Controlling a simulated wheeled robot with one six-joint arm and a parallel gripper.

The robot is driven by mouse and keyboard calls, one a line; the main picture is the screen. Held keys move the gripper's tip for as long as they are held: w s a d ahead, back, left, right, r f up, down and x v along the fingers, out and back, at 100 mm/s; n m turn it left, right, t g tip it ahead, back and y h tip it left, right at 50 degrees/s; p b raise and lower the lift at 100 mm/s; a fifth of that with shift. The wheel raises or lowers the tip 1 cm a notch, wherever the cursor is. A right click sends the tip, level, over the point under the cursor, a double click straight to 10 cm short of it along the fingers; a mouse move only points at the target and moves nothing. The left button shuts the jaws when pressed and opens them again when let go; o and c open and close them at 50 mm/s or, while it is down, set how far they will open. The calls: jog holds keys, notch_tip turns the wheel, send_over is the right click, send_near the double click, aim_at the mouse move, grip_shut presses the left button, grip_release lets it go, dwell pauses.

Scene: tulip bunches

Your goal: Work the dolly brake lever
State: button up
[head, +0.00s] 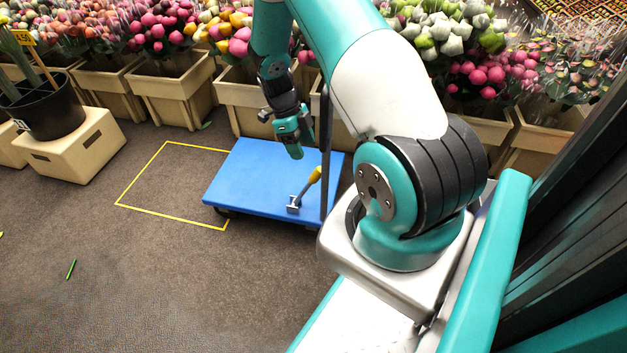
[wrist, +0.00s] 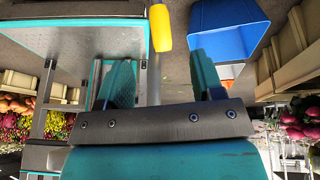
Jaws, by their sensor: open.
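The dolly (head: 250,175) is a low blue platform on the floor in the middle of the head view, with a dark upright post at its right side. Its brake lever (head: 316,175) has a yellow grip and a small metal bracket on the deck's near right part; the lever leans up to the right. My gripper (head: 300,146) hangs above the deck, up and left of the yellow grip, apart from it. In the wrist view the yellow grip (wrist: 160,28) shows ahead of my open fingers (wrist: 163,78), with nothing between them.
Beige flower crates (head: 173,95) line the back. A black bucket (head: 50,108) stands on an upturned beige crate (head: 75,150) at left. A yellow floor outline (head: 140,180) left of the dolly is empty. A blue box-like shape (wrist: 228,35) shows in the wrist view.

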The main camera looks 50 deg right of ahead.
aim_at(314, 174)
jog(key=b+x, duration=0.3)
jog(key=x, duration=0.7)
jog(key=shift+b, duration=0.3)
jog(key=shift+c, duration=0.4)
grip_shut()
